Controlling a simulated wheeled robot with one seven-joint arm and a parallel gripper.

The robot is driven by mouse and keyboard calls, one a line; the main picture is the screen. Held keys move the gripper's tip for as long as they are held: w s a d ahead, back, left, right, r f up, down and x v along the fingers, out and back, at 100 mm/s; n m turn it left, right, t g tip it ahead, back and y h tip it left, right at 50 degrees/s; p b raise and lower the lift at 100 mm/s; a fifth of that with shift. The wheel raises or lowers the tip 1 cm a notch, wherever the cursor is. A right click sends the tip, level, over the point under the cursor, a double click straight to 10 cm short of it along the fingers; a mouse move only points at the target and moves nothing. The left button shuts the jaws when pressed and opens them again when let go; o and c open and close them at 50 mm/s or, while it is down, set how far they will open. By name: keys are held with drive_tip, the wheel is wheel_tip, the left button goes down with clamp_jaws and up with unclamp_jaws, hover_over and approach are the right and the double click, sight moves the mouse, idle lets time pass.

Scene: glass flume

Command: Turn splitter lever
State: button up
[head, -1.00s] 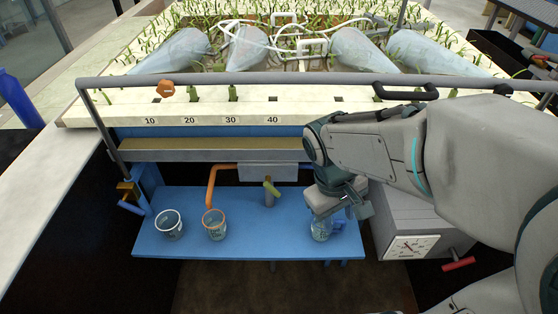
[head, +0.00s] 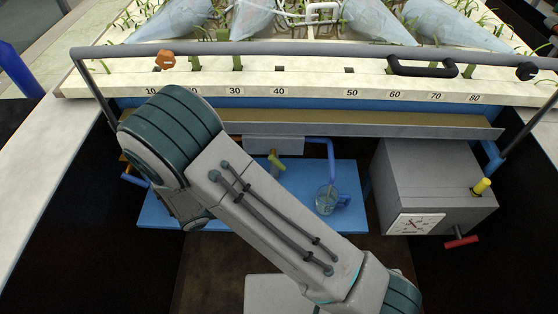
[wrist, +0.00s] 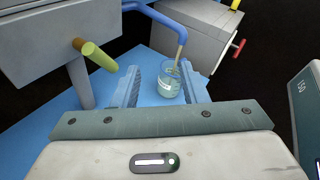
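The splitter lever, a short yellow-green handle (head: 276,162), sticks out below a grey box (head: 274,146) under the flume's front edge. In the wrist view the lever (wrist: 98,56) is at upper left, with a brown pivot end, beside a grey post (wrist: 80,85). My gripper (wrist: 158,84) is open and empty in the wrist view. Its two blue-grey fingers stand apart, to the right of the lever and not touching it. In the head view my gripper is hidden behind my arm.
A glass beaker (head: 326,200) stands on the blue shelf (head: 345,175) under a blue pipe (head: 330,150). The beaker (wrist: 169,82) shows between my fingers. A grey box with a dial (head: 430,185), red handle and yellow knob stands at right. My arm covers the shelf's left part.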

sight(278, 167)
drive_tip(key=a+f+n+t+y, duration=0.2)
drive_tip(key=a+f+n+t, duration=0.3)
drive_tip(key=a+n+t, duration=0.15)
drive_tip(key=shift+g, duration=0.25)
drive_tip(key=p+x, duration=0.2)
drive_tip(key=x, duration=1.2)
drive_tip(key=shift+s+d+r+p, duration=0.1)
drive_tip(key=shift+d+r+p, duration=0.1)
drive_tip(key=shift+p, duration=0.15)
clamp_jaws()
